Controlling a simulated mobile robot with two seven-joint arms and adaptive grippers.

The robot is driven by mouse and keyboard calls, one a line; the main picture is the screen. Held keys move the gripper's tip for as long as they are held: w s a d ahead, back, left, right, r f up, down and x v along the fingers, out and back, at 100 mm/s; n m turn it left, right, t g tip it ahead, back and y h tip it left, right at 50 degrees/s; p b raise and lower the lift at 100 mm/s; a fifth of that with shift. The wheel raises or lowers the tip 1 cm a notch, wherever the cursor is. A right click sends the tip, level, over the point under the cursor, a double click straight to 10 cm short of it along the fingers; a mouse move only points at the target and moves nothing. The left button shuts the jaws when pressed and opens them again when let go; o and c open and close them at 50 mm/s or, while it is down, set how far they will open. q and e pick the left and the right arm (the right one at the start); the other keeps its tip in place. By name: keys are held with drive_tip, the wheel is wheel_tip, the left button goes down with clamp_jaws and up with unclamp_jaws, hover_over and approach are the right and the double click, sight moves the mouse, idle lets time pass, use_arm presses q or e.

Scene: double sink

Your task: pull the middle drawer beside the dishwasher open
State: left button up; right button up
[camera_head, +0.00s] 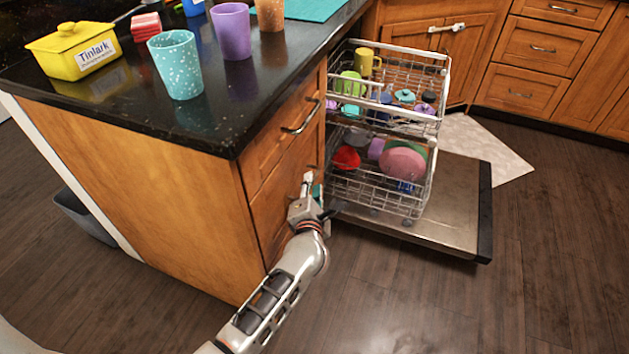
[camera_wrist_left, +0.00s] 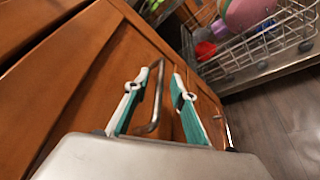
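The middle drawer (camera_head: 272,205) is a brown wooden front on the island's end, left of the open dishwasher, and looks shut. It also shows in the left wrist view (camera_wrist_left: 95,95). My left gripper (camera_head: 309,184) is at this drawer front. In the left wrist view its two teal-padded fingers (camera_wrist_left: 160,84) are open, one on each side of the metal bar handle (camera_wrist_left: 155,105). I cannot tell whether either finger touches the handle. In the head view the gripper hides the handle. My right gripper is in neither view.
The dishwasher door (camera_head: 455,205) is down, with loaded racks (camera_head: 440,120) pulled out close to my left gripper's right. The top drawer's handle (camera_head: 302,117) is above the gripper. Cups stand on the black countertop (camera_head: 120,110). The floor in front is clear.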

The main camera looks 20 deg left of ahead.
use_arm(q)
drive_tip(key=shift+x, duration=0.95)
drive_tip(key=shift+w+a+f+b, duration=0.1)
drive_tip(key=shift+w+a+b, duration=0.05)
drive_tip(key=shift+w+b, duration=0.2)
clamp_jaws()
